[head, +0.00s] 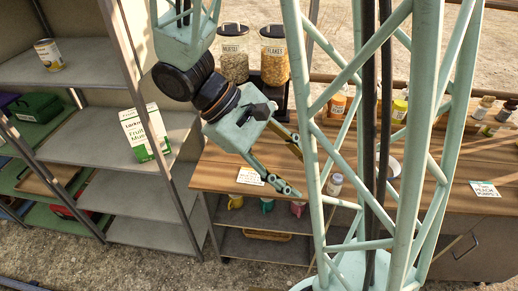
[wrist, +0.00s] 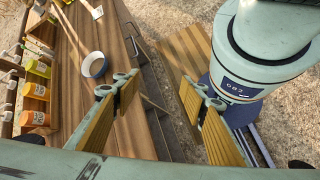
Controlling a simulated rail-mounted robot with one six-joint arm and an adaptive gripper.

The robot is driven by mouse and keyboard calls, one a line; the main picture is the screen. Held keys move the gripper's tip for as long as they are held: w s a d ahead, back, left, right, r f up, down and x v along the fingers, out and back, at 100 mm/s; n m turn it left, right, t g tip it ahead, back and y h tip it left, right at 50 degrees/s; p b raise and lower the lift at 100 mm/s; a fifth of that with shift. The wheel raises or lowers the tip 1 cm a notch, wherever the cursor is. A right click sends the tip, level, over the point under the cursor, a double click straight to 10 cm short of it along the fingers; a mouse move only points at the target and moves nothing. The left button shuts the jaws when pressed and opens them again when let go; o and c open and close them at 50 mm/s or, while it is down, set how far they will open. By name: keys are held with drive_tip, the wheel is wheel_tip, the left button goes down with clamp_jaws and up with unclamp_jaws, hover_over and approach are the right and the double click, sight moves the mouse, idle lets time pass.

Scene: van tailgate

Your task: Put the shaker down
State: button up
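My gripper (head: 290,167) hangs over the front of the wooden counter (head: 214,172), its fingers spread apart. In the wrist view my gripper (wrist: 160,108) is open, with nothing between its yellow-padded fingers. A small pale bottle with an orange-brown top (head: 334,184), which looks like a shaker, stands upright on the counter just right of the fingers, seen through my lattice column. It is apart from the gripper as far as I can tell. I cannot make it out in the wrist view.
A bowl (wrist: 94,64) sits on the counter, with orange bottles (wrist: 37,91) in a rack beyond. Cereal dispensers (head: 274,55) stand at the back. Shelves on the left hold a muesli box (head: 144,133) and a can (head: 48,55). Mugs (head: 267,205) are below the counter.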

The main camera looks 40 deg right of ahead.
drive_tip(key=s+a+r+m+t+y, duration=0.2)
drive_tip(key=a+r+t+y, duration=0.4)
drive_tip(key=a+r+t, duration=0.3)
drive_tip(key=shift+s+a+r+m+t, duration=0.45)
drive_tip(key=shift+a+r, duration=1.7)
drive_tip(key=shift+r, duration=1.7)
drive_tip(key=shift+f, duration=0.15)
drive_tip(key=shift+o, duration=0.5)
